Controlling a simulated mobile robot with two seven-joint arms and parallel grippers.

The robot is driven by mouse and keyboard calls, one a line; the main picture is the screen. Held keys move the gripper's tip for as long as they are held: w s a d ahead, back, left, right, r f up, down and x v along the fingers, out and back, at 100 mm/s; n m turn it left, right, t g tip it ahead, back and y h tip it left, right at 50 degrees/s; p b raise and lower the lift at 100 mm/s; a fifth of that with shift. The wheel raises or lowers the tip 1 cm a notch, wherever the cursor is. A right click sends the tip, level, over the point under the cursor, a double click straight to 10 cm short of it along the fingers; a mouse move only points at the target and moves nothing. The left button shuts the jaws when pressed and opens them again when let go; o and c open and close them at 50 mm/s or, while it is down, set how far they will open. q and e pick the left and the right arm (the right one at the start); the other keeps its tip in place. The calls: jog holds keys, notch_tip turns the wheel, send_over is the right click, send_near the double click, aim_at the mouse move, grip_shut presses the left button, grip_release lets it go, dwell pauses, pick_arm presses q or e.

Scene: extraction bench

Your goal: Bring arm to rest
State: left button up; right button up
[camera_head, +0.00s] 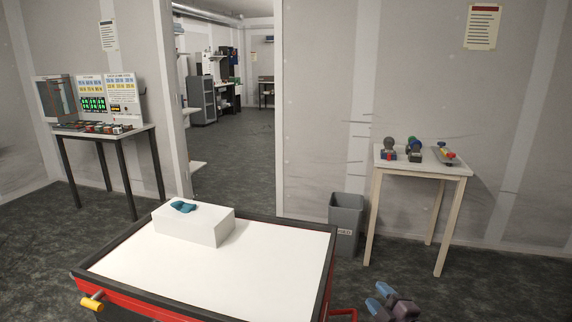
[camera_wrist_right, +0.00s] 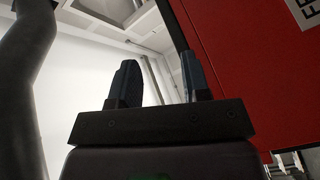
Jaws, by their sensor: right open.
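My right gripper (camera_head: 380,298) shows at the bottom of the head view, right of the red-sided cart and low over the dark floor. It is open and empty. In the right wrist view its two dark fingers (camera_wrist_right: 160,82) stand apart, with bright wall and ceiling behind them and nothing between them. A red panel (camera_wrist_right: 245,60) is close on the right of that view. My left gripper is in neither view.
The cart (camera_head: 332,250) has a white top with a white box (camera_head: 190,228) and a blue-teal item (camera_head: 183,206) on it. A grey bin (camera_head: 345,212) and a small table (camera_head: 420,165) with tools stand beyond. A bench (camera_head: 135,133) with displays stands left of an open doorway.

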jog(key=s+d+f+m+g+h, duration=0.1)
jog(key=s+f+m, duration=0.3)
jog(key=s, duration=0.6)
jog(key=s+d+f+m+g+h, duration=0.2)
jog(key=s+f+m, duration=0.3)
jog(key=s, duration=0.6)
jog(key=s+d+f+m+g+h, duration=0.1)
jog(key=s+f+m, duration=0.4)
jog(key=s, duration=0.5)
jog(key=shift+s+d+m+g+h, duration=0.15)
jog(key=shift+d+m+g+h, duration=0.25)
jog(key=shift+m+g+h, duration=0.5)
jog(key=shift+a, duration=0.1)
